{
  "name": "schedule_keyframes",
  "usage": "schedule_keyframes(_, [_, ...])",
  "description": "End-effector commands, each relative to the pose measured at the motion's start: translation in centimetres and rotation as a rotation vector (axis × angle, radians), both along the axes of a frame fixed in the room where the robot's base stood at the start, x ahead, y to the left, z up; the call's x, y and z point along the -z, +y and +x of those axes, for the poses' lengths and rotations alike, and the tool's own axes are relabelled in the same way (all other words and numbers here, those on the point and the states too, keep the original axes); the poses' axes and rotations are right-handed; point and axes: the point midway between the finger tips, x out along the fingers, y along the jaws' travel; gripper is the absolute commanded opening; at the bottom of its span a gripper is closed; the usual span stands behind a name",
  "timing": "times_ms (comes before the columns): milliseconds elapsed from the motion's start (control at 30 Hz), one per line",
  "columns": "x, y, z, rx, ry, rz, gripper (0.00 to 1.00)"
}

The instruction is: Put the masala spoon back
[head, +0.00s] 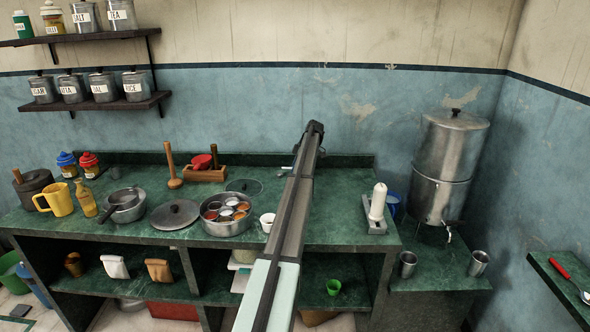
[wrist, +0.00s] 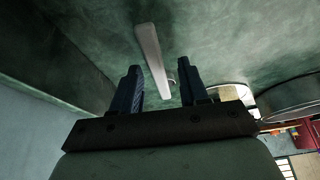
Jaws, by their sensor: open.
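My gripper (wrist: 160,69) is open in the wrist view, its two dark fingers apart over the green counter. A pale, narrow, flat bar lies between and beyond the fingers; it looks like the handle of the masala spoon (wrist: 152,55). I cannot tell whether the fingers touch it. A small curved metal bit shows beside its near end. In the head view my arm hides the gripper, and only a small pale bit (head: 286,169) shows left of the arm. The round steel masala tin (head: 229,228) stands open left of my arm, with small bowls of coloured spices inside.
A steel lid (head: 175,215) lies left of the tin, and a small white cup (head: 267,222) stands to its right. A wooden holder (head: 205,175) stands behind. A white upright object (head: 378,202) stands right of my arm. The back wall is close behind the counter.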

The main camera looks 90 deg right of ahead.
Motion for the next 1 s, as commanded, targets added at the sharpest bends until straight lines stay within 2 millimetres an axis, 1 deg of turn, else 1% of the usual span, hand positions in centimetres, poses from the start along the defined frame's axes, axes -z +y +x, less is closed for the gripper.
schedule_keyframes(167, [-2.6,-0.1,-1.3,0.002,0.0,-0.002,0.44])
schedule_keyframes(300, [-5.2,-0.1,-2.3,0.001,0.0,-0.003,0.44])
schedule_keyframes(533, [-8.5,-0.1,-3.8,0.001,0.0,-0.002,0.44])
schedule_keyframes(733, [-10.1,0.0,-4.5,0.001,0.0,0.0,0.44])
schedule_keyframes(1000, [-10.5,0.0,-4.7,0.0,0.0,0.0,0.44])
